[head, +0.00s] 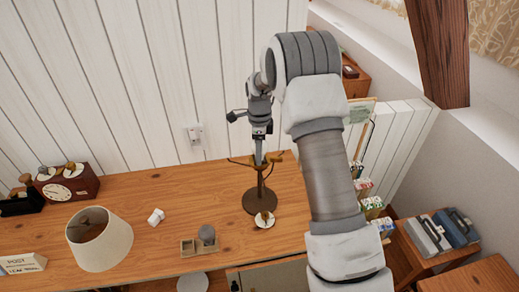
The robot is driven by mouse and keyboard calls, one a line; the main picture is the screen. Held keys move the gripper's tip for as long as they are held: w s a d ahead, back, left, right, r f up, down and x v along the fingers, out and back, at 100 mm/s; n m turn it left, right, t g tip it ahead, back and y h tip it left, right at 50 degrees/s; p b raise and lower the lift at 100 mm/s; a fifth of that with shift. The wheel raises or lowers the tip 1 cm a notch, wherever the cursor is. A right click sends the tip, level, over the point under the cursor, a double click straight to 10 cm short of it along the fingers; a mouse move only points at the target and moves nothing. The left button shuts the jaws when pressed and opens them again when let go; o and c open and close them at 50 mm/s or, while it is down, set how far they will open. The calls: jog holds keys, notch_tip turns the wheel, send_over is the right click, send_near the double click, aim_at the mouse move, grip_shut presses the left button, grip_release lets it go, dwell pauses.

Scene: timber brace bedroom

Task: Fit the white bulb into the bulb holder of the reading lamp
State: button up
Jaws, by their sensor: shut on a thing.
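My gripper (259,158) points down at the top of a brown branched stand (262,188) on the wooden desk. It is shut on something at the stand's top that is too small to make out. A small white piece (156,216), possibly the white bulb, lies on the desk left of the stand. A cream lampshade (101,245), open at the top with a dark inside, stands at the desk's front left and may be the reading lamp. I cannot make out a bulb holder in it.
A round-dialled wooden box (68,188) stands at the back left. A small wooden block holder with a grey knob (206,234) is near the front edge. Bare desk (190,190) lies left of the stand.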

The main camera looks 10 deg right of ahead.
jog(key=shift+f, duration=0.1)
jog(key=o, duration=1.4)
jog(key=shift+c, duration=0.2)
